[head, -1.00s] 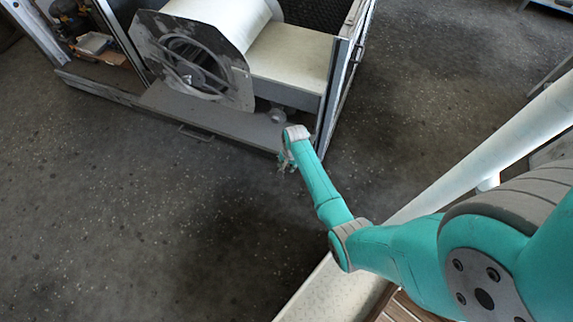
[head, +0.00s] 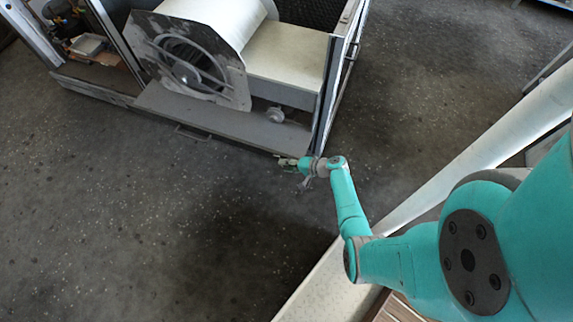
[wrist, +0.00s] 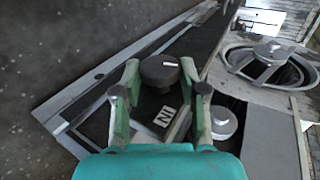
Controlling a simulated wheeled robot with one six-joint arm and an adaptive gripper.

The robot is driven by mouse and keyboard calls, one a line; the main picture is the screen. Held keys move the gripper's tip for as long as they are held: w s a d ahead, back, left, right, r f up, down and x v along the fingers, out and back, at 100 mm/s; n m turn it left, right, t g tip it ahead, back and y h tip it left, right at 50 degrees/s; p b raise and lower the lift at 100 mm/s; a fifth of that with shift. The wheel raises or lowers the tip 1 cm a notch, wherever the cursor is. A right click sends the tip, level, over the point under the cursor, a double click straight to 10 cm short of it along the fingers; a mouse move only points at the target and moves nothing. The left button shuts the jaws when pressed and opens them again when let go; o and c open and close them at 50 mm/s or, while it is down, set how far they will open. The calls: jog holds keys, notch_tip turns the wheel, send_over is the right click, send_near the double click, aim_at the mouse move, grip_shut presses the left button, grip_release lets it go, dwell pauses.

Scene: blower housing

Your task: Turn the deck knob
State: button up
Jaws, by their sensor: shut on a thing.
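A dark round knob (wrist: 160,72) sits between the two fingertips of my gripper (wrist: 158,78) in the wrist view, beside a plate with a white label reading "IN" (wrist: 164,116). My gripper is shut on this knob. In the head view my gripper (head: 287,162) is at the front edge of the grey deck (head: 215,122), with its fingers toward the left; the dark knob is too small to make out there. A second, light grey round knob (head: 275,114) stands on the deck, and also shows right of the fingers in the wrist view (wrist: 222,122).
The blower housing (head: 190,62) with its round opening stands behind the deck. A metal frame post (head: 326,95) rises at the deck's right end. A handle (head: 193,134) juts from the front edge. Open dark floor (head: 130,220) lies in front and to the left.

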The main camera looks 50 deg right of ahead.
jog(key=shift+s+f+t+y, duration=0.15)
jog(key=shift+t+y, duration=0.25)
jog(key=shift+t, duration=0.8)
jog(key=shift+f+t, duration=0.1)
jog(key=shift+t, duration=0.2)
jog(key=o, duration=1.1)
jog(key=shift+o, duration=0.2)
jog(key=v, duration=0.7)
jog(key=shift+s, duration=0.15)
jog(key=shift+d, duration=0.1)
